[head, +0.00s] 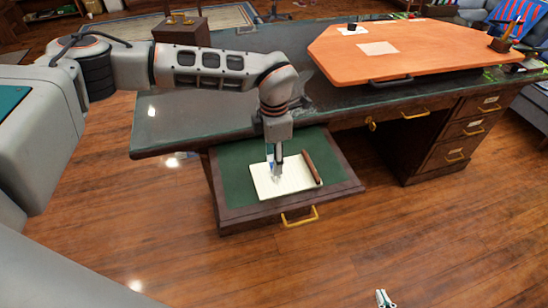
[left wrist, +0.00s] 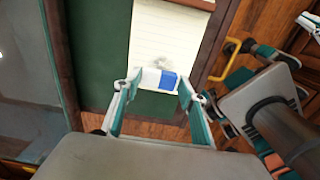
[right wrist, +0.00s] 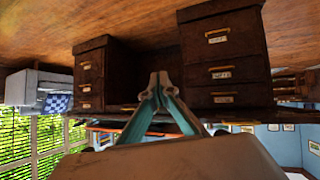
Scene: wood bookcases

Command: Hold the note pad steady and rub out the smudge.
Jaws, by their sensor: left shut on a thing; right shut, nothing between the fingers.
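The note pad (head: 290,184), white and lined, lies on the green lining of the pulled-out drawer (head: 235,165). My left gripper (head: 277,170) is over the pad, shut on a blue-and-white eraser. The eraser (left wrist: 168,79) spans the fingertips in the left wrist view. A grey smudge (left wrist: 161,63) shows on the pad (left wrist: 168,35) just beyond the eraser. Whether the eraser touches the paper is unclear. My right gripper (head: 383,298) is at the bottom of the head view, away from the pad. Its fingertips (right wrist: 159,82) meet with nothing between them in the right wrist view.
A brown stick-like thing (head: 311,167) lies along the pad's right side. The drawer has a brass handle (head: 300,216). The dark desk top (head: 190,115) stands above and behind it, with an orange board (head: 430,50) on it. Open floor (head: 240,270) lies in front.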

